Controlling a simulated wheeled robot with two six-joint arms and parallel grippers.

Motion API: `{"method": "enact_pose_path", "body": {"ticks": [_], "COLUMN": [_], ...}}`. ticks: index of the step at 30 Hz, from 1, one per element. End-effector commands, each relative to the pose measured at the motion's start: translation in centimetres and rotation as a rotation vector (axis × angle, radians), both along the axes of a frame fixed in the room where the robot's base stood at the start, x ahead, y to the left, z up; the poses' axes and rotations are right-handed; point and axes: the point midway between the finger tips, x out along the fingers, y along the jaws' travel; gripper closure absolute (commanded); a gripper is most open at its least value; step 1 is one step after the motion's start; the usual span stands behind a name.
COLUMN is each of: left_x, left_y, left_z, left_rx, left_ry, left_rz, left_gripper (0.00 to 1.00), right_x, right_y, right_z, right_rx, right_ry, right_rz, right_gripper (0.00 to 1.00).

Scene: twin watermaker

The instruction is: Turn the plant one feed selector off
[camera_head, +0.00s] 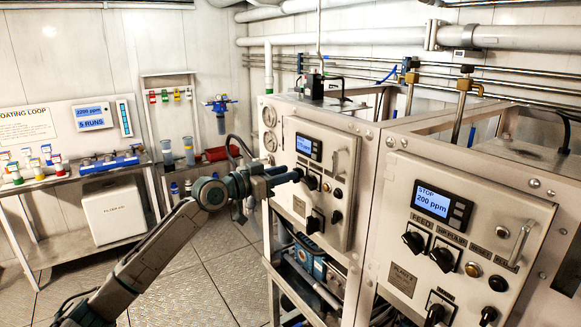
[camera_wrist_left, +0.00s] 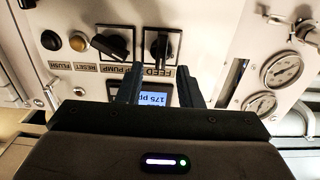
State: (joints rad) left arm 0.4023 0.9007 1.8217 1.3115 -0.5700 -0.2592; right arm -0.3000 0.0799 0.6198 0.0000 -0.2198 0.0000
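The plant one panel (camera_head: 318,215) faces left in the head view, with a lit display (camera_head: 304,146). My left gripper (camera_head: 297,174) is at this panel, below the display, and hides the feed selector in the head view. In the left wrist view the panel appears upside down. The black feed selector (camera_wrist_left: 158,46) stands with its handle near vertical in that picture, above its FEED label. My left gripper (camera_wrist_left: 157,72) is open, its two fingers pointing at the selector, one to each side. I cannot tell whether they touch it. My right gripper is not in view.
The black HP pump selector (camera_wrist_left: 110,46) sits beside the feed selector, then the reset button (camera_wrist_left: 78,41) and flush button (camera_wrist_left: 51,40). Pressure gauges (camera_wrist_left: 281,70) are on the other side. A similar panel (camera_head: 402,281), with a STOP display, stands at right. Open floor (camera_head: 190,285) lies left.

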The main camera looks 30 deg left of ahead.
Motion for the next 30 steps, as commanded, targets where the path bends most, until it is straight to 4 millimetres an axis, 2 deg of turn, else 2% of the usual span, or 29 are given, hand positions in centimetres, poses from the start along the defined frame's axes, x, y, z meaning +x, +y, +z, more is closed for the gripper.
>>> {"method": "enact_pose_path", "body": {"ticks": [1, 9, 20, 25, 30], "left_x": [0.5, 2.2, 2.4, 2.4, 2.4], "left_y": [-0.2, -0.9, -0.9, -0.9, -0.9], "left_z": [0.4, 0.1, 0.0, 0.0, 0.0], "left_rx": [-0.006, -0.003, 0.0, 0.0, -0.005], "left_ry": [-0.002, -0.001, 0.0, 0.0, 0.002], "left_rz": [0.0, 0.001, 0.001, 0.001, 0.001], "left_gripper": [0.67, 0.67, 0.67, 1.0, 1.0], "right_x": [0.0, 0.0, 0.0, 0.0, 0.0], "right_y": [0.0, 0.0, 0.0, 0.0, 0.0], "right_z": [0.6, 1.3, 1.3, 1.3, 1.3], "right_rx": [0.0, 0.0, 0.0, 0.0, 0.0], "right_ry": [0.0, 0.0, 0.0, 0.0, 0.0], "right_rz": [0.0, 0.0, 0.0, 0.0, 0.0], "right_gripper": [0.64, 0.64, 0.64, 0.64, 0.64]}}
